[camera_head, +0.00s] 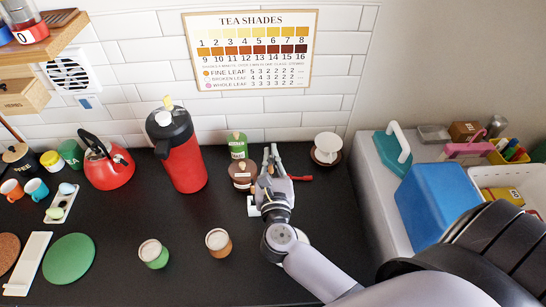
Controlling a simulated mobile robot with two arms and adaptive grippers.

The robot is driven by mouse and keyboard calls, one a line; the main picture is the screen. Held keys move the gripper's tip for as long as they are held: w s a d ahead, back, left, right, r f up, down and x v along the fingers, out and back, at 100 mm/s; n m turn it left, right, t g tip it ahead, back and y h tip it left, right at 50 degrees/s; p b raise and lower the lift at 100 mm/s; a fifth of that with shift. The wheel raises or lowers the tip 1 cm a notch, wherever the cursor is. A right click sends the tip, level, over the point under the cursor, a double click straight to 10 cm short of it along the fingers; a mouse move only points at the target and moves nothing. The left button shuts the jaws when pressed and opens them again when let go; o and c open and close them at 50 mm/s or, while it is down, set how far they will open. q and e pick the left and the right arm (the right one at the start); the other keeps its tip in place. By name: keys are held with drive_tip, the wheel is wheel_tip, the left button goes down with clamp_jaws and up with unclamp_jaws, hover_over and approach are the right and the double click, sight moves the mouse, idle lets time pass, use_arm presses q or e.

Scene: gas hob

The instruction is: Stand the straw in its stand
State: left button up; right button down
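My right gripper (271,152) reaches in from the lower right, over the back middle of the black counter. Its fingers point toward the tiled wall, and I cannot tell whether they are apart or closed on something. A thin red piece (302,178) lies just right of the gripper; I cannot tell whether it is the straw. A small white block (252,206) shows at the gripper's left, partly hidden by it; I cannot tell whether it is the stand. No straw can be made out for certain. My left gripper is not in view.
A brown jar (241,175) and green tin (237,145) stand close left of the gripper. A red flask (183,155) stands further left, a white cup (327,146) to the right. Two small canisters, green (153,254) and orange (218,243), stand in front. The front-middle counter is clear.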

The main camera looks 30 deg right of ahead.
sight(271, 173)
drive_tip(key=shift+s+a+f+b, duration=0.1)
drive_tip(key=shift+a+f+b, duration=0.05)
drive_tip(key=shift+f+b, duration=0.3)
drive_tip(key=shift+f, duration=0.4)
drive_tip(key=shift+f+b, duration=0.65)
drive_tip(key=shift+b, duration=0.1)
wheel_tip(271, 173, down, 2)
drive_tip(key=shift+f+b, duration=0.15)
drive_tip(key=shift+b, duration=0.9)
drive_tip(key=shift+f+b, duration=1.25)
drive_tip(key=shift+f, duration=0.05)
drive_tip(key=shift+f+b, duration=0.5)
drive_tip(key=shift+f, duration=0.05)
drive_tip(key=c, duration=1.7)
unclamp_jaws()
drive_tip(key=shift+c, duration=0.6)
